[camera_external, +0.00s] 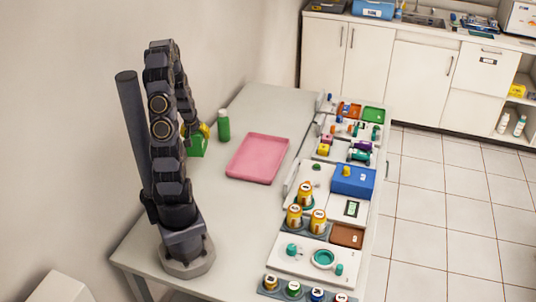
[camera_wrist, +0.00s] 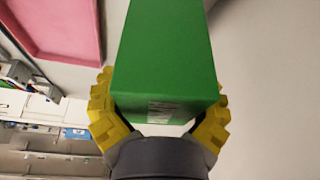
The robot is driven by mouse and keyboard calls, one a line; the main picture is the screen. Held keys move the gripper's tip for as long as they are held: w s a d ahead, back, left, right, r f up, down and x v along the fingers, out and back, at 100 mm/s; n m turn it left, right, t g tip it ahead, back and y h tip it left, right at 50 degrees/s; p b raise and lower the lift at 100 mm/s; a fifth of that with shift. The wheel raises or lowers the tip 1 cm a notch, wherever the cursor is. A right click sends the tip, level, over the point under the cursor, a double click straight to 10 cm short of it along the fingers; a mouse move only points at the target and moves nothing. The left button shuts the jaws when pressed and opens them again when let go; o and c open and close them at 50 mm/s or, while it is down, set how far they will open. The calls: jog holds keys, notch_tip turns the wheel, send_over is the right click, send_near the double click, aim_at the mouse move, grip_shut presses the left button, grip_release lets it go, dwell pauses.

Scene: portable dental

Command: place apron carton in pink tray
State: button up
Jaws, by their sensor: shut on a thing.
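The apron carton is a green box (camera_wrist: 168,50). In the wrist view it fills the middle, between the two yellow fingers of my gripper (camera_wrist: 160,115), which is shut on it. In the external view the green carton (camera_external: 197,147) shows behind my arm, left of the pink tray, and my arm hides part of it. I cannot tell whether it touches the table. The pink tray (camera_external: 258,158) lies flat and empty on the table. A corner of the tray (camera_wrist: 60,25) shows at the upper left of the wrist view.
A green bottle (camera_external: 223,126) stands between the carton and the tray. To the tray's right are a blue box (camera_external: 353,180), orange-yellow jars (camera_external: 294,216) and several small coloured items in white trays. The table (camera_external: 235,225) in front of the pink tray is clear.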

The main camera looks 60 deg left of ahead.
jog(key=w+d+r+m+h, duration=0.1)
jog(key=w+d+r+m, duration=0.2)
jog(key=w+d, duration=0.9)
send_over(259, 158)
notch_tip(259, 158, down, 9)
jog(key=shift+w+f, duration=0.1)
jog(key=shift+f, duration=0.05)
jog(key=shift+w+f, duration=0.1)
jog(key=shift+f, duration=1.5)
jog(key=shift+f, duration=0.15)
jog(key=o, duration=1.2)
